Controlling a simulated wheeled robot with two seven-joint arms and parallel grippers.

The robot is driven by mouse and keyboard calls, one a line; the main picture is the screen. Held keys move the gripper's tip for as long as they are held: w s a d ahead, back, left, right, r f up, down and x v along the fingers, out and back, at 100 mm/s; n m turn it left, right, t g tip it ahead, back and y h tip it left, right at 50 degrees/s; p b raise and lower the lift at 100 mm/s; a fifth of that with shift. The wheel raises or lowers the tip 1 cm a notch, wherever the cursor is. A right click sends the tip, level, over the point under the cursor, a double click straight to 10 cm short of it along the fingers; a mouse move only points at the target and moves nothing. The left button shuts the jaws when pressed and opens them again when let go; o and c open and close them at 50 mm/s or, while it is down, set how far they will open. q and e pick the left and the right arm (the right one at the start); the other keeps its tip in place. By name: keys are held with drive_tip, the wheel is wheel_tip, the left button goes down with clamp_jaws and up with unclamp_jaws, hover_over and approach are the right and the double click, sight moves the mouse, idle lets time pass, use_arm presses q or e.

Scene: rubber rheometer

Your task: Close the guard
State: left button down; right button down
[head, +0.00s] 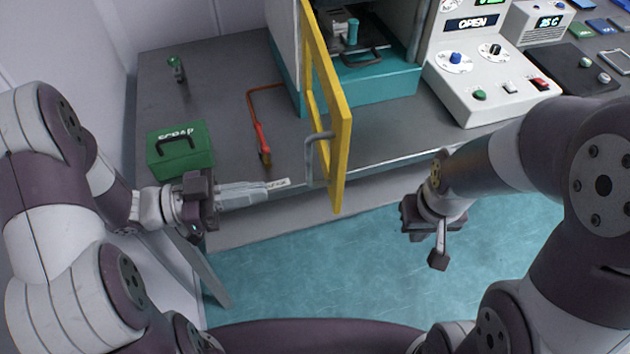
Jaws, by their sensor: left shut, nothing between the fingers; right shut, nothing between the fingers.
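The guard (342,140) is a yellow-framed door on the front of the teal-based machine (390,85). It stands open, swung out over the table's front edge. Its grey bar handle (309,155) is on the left face, near the free end. My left gripper (284,184) is shut and empty, pointing right, with its tips just left of the handle and apart from it in the picture. My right gripper (438,262) is shut and empty, pointing down over the floor, to the right of the guard. The display (472,23) on the control panel reads OPEN.
A green SCRAP box (180,150) sits on the table's left part. A red-handled tool (262,140) lies between it and the guard. A small green-topped item (177,68) stands at the back left. The white control console (495,85) is right of the machine. Teal floor (330,265) lies in front.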

use_arm(q)
approach(335, 182)
drive_tip(key=d, duration=0.2)
drive_tip(key=d+p, duration=0.1)
drive_tip(key=w+d, duration=0.1)
drive_tip(key=d, duration=0.1)
drive_tip(key=shift+d+r+p, duration=0.1)
drive_tip(key=shift+d+p, duration=0.2)
drive_tip(key=shift+d, duration=0.55)
use_arm(e)
drive_tip(key=shift+s+d+r, duration=0.1)
drive_tip(key=shift+s+r, duration=0.05)
drive_tip(key=shift+r, duration=0.35)
drive_tip(key=shift+s+d+r, duration=0.1)
drive_tip(key=shift+r, duration=0.4)
use_arm(q)
drive_tip(key=shift+w, duration=0.1)
